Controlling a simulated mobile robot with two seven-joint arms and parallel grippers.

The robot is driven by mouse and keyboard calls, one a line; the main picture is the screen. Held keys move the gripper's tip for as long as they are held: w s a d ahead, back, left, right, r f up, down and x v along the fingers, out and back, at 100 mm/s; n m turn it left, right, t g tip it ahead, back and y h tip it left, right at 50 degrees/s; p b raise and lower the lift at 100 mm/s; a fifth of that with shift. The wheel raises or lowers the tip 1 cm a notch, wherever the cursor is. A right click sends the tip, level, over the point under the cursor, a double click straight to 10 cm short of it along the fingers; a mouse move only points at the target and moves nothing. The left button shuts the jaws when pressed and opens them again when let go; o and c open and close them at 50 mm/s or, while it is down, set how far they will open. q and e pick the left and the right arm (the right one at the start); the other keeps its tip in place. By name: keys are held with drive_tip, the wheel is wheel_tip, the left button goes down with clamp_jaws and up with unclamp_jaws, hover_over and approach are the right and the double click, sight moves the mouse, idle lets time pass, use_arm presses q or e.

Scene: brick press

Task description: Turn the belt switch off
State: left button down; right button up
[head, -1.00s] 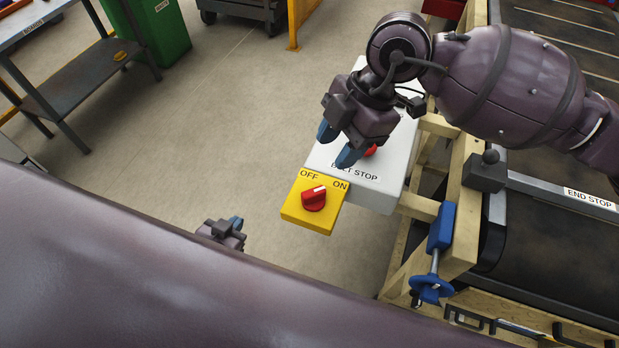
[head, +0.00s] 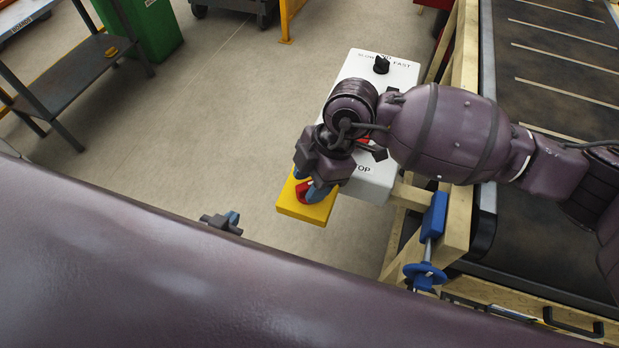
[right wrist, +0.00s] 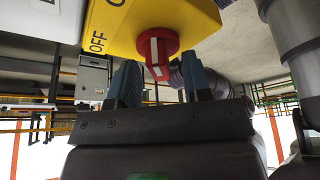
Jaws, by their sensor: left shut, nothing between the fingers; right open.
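The belt switch is a red rotary knob (head: 302,193) with a white mark, on a yellow box (head: 318,214). My right gripper (head: 308,182) is over it in the head view and hides part of the knob and the OFF and ON labels. In the right wrist view the red knob (right wrist: 158,48) lies between the open blue fingers (right wrist: 163,82), with a gap visible at the sides. The OFF label is left of the knob there. I cannot tell for sure which label the mark points to. My left gripper (head: 224,222) is shut and empty, low at the left.
A white control box (head: 372,185) adjoins the yellow box, with a black speed dial (head: 381,64) on top. A wooden frame and the dark conveyor belt (head: 560,60) are at the right. A blue clamp (head: 433,216) is on the frame.

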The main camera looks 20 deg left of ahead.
drive_tip(key=shift+s+a+f, duration=0.1)
drive_tip(key=shift+f, duration=0.2)
drive_tip(key=shift+c, duration=0.3)
clamp_jaws()
